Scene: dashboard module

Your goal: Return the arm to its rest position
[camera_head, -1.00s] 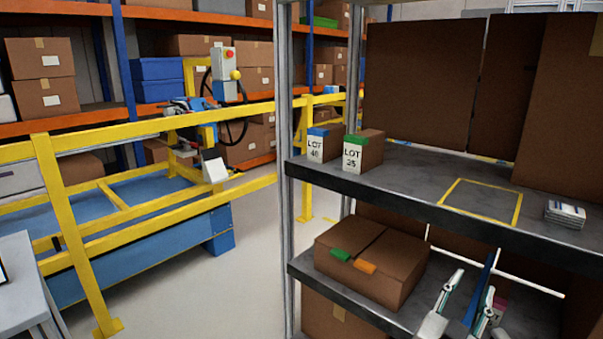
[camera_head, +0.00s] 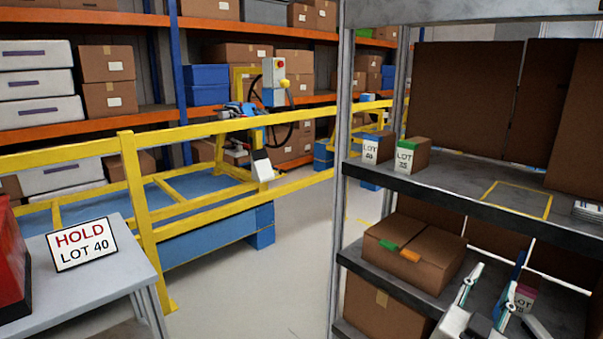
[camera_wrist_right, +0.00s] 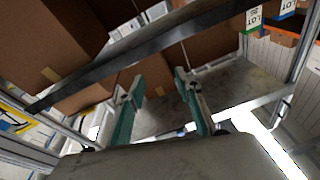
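My right gripper (camera_head: 492,285) is at the lower right of the head view, in front of the lower shelf and to the right of a brown carton (camera_head: 414,256). In the right wrist view my right gripper (camera_wrist_right: 158,90) has its two teal-and-grey fingers apart with nothing between them. The shelf rack's dark boards and brown cartons show beyond the fingers. My left arm and gripper are not in view.
Two small LOT boxes, blue-topped (camera_head: 377,148) and green-topped (camera_head: 411,155), stand on the upper shelf (camera_head: 450,192). A grey table (camera_head: 100,292) with a HOLD LOT 40 sign (camera_head: 82,245) is at left. A yellow rail (camera_head: 140,215) stands behind. Floor between table and rack is clear.

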